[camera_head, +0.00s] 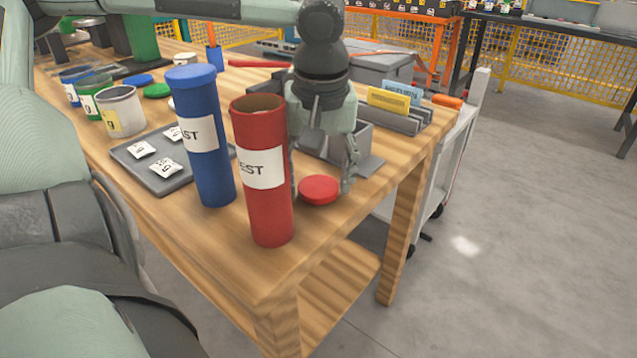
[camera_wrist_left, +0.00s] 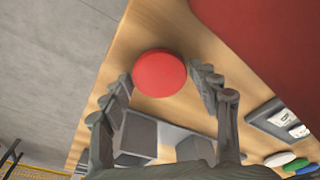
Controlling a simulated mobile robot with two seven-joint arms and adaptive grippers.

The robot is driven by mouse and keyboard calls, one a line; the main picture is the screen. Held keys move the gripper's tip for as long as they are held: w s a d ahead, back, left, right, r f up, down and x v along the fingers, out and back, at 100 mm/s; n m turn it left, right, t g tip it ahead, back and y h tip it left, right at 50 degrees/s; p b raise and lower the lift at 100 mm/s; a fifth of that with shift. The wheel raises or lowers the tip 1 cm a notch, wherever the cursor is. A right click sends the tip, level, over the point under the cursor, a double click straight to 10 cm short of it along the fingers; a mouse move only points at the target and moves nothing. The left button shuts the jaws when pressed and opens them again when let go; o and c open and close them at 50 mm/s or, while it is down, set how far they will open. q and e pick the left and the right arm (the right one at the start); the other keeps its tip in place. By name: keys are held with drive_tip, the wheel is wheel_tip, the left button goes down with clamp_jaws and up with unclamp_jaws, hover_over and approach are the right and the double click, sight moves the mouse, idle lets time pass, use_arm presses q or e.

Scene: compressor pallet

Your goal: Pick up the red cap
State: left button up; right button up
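The red cap (camera_head: 319,189) lies flat on the wooden table, just right of the red tube's base. In the left wrist view the red cap (camera_wrist_left: 159,73) sits between and slightly beyond the fingertips. My left gripper (camera_head: 322,185) points down over it, fingers spread to either side; it also shows open in the left wrist view (camera_wrist_left: 164,80). Nothing is held, and I cannot tell whether a finger touches the cap. The open-topped red tube (camera_head: 264,205) hides part of the gripper's near finger. My right gripper is not in view.
A capped blue tube (camera_head: 207,165) stands left of the red tube. A grey tray (camera_head: 160,181) with white labelled packets lies behind it. Several cans stand farther left. A grey holder with yellow and blue cards (camera_head: 395,101) is at the right. The table (camera_head: 225,248) edge is close to the cap.

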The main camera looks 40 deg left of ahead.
use_arm(q)
drive_tip(key=c, duration=0.3)
drive_tip(key=shift+c, duration=0.2)
